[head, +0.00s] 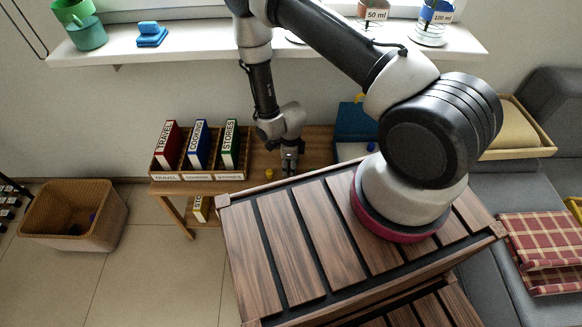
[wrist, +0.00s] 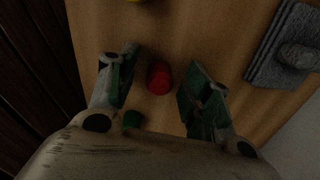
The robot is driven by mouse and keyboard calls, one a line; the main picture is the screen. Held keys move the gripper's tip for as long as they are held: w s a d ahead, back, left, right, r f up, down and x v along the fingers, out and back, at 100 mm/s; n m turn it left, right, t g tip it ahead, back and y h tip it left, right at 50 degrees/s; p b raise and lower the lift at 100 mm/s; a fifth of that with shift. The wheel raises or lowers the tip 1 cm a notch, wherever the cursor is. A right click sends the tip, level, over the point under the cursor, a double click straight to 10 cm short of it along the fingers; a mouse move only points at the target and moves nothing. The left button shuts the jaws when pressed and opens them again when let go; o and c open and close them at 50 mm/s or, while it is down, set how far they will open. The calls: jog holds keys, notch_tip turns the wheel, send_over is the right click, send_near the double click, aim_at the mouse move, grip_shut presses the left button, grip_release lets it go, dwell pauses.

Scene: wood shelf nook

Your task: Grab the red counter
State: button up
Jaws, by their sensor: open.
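The red counter (wrist: 159,78) lies on the wooden table in the wrist view. It is between the two fingers of my gripper (wrist: 160,85), slightly beyond the tips, and I see no finger touching it. My gripper is open, with a clear gap on both sides of the counter. In the head view my gripper (head: 289,163) points down over the low wooden table, and the red counter is not visible there.
A green piece (wrist: 132,119) lies near the left finger. A yellow counter (head: 269,174) is on the table. A grey felt block (wrist: 290,50) lies to the right in the wrist view. A book rack (head: 198,177) stands left, and a blue box (head: 352,122) stands right.

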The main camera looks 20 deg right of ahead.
jog(key=c, duration=0.9)
jog(key=shift+r, duration=0.15)
